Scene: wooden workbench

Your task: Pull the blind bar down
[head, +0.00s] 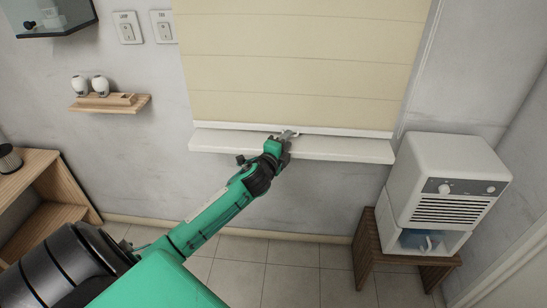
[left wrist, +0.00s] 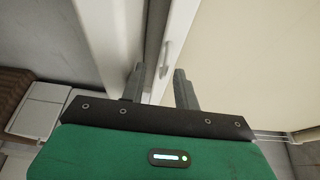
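The cream blind (head: 300,60) hangs over the window, and its white bottom bar (head: 350,132) sits just above the white sill. My left gripper (head: 287,135) is at the middle of the bar. In the left wrist view my left gripper (left wrist: 160,86) has its two fingers apart. The white bar (left wrist: 180,40), with a small grey handle (left wrist: 167,56) on it, shows between and beyond the fingertips. I cannot tell whether the fingers touch it. My right gripper is not in view.
The white sill (head: 340,149) juts out just below the bar. A white appliance (head: 450,180) stands on a wooden stool (head: 365,245) at the right. A small wall shelf (head: 125,107) and a wooden unit (head: 45,205) are at the left. Tiled floor lies below.

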